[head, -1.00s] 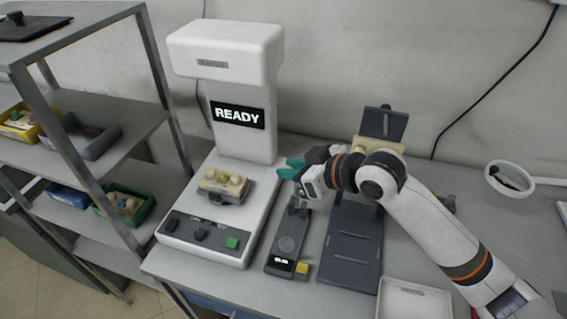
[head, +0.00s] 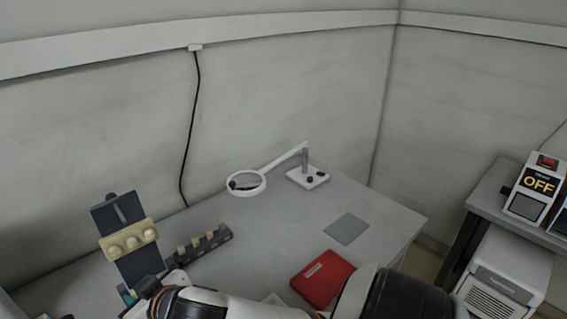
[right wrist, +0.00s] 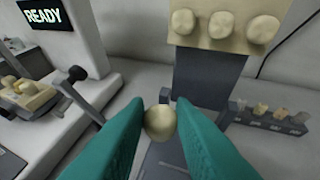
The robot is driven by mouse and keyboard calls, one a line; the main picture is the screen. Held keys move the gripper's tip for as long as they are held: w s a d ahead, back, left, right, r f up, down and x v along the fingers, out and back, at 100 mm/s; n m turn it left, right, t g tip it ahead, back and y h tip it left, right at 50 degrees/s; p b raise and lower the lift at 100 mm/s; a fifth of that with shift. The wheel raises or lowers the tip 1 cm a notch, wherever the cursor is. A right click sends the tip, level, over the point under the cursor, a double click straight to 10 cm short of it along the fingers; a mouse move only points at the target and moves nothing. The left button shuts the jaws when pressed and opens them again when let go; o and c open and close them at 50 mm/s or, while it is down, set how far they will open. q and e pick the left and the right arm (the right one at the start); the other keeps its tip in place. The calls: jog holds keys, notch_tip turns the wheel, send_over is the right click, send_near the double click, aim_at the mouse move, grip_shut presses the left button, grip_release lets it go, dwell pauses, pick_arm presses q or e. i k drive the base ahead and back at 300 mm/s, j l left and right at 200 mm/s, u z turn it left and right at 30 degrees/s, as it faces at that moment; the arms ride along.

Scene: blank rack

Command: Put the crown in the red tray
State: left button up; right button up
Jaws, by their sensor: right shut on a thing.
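The crown (right wrist: 160,123) is a small cream, rounded piece. My right gripper (right wrist: 160,112) is shut on it, with its teal fingertips on either side. In the head view my right gripper (head: 127,295) is at the lower left, mostly hidden by its own arm, and the crown cannot be made out there. The red tray (head: 323,280) lies flat on the bench at the lower middle, partly covered by my right arm. It is well to the right of the gripper. My left gripper is not in view.
A dark stand (head: 128,220) holds a cream block with rounded pieces. A dark strip (head: 210,243) with several small pieces lies beside it. A magnifier lamp (head: 247,183) stands behind, and a grey mat (head: 347,229) is flat. The bench between them is clear.

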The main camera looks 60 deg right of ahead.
aim_at(325, 280)
jog(key=j+z, duration=0.1)
jog(key=z, duration=0.25)
jog(key=j+z, duration=0.15)
jog(key=z, duration=0.15)
jog(key=j+z, duration=0.1)
jog(key=z, duration=0.25)
jog(key=l+z, duration=0.15)
jog(key=z, duration=0.6)
jog(key=k+l+u, duration=0.1)
jog(key=l+u, duration=0.15)
jog(key=k+l+u, duration=0.1)
jog(key=l+u, duration=0.15)
jog(key=l, duration=0.25)
